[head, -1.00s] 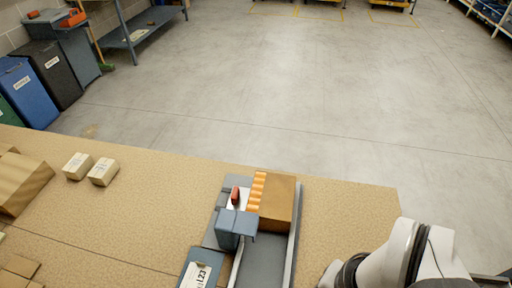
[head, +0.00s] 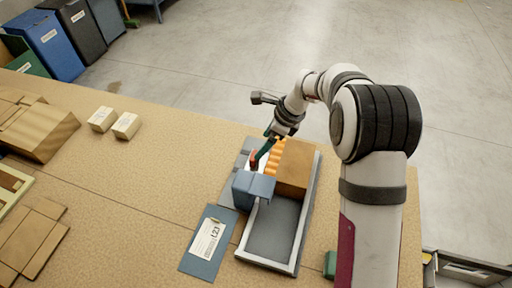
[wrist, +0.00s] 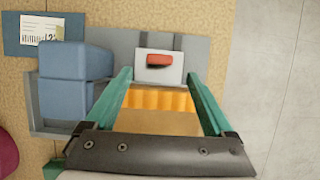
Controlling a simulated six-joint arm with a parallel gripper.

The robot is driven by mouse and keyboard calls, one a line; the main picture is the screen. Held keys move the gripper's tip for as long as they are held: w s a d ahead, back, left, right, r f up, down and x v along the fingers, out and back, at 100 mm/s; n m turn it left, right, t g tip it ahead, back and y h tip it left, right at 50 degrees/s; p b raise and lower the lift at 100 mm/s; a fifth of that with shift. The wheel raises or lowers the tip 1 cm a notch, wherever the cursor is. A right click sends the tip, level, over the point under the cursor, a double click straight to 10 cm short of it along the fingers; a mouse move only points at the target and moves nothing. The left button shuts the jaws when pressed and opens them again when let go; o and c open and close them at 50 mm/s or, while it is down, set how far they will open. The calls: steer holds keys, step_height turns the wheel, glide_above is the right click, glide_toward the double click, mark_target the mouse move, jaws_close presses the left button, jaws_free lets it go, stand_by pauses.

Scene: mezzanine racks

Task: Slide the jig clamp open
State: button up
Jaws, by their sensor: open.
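The jig is a grey tray (head: 271,232) on the tan table, with a blue block (head: 252,188) at its left side. Its clamp seems to be the white plate (wrist: 172,75) with a red handle (wrist: 159,60); the red handle also shows in the head view (head: 253,159). A row of orange ridges (head: 275,158) lines the edge of a brown block (head: 294,167) in the tray. My gripper (wrist: 158,76) has green fingers, spread open and empty. In the wrist view the fingertips lie on either side of the white plate; I cannot tell whether they touch it.
A blue label card (head: 193,262) lies left of the jig. Two small cartons (head: 114,122), a larger box (head: 40,132) and flat cardboard (head: 30,238) are at the left. Bins (head: 50,45) stand on the floor beyond the table. The table between cartons and jig is clear.

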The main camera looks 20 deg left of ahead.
mark_target(253, 155)
steer(key=x, duration=0.8)
steer(key=shift+a+f, duration=0.1)
steer(key=shift+f, duration=0.25)
jaws_close()
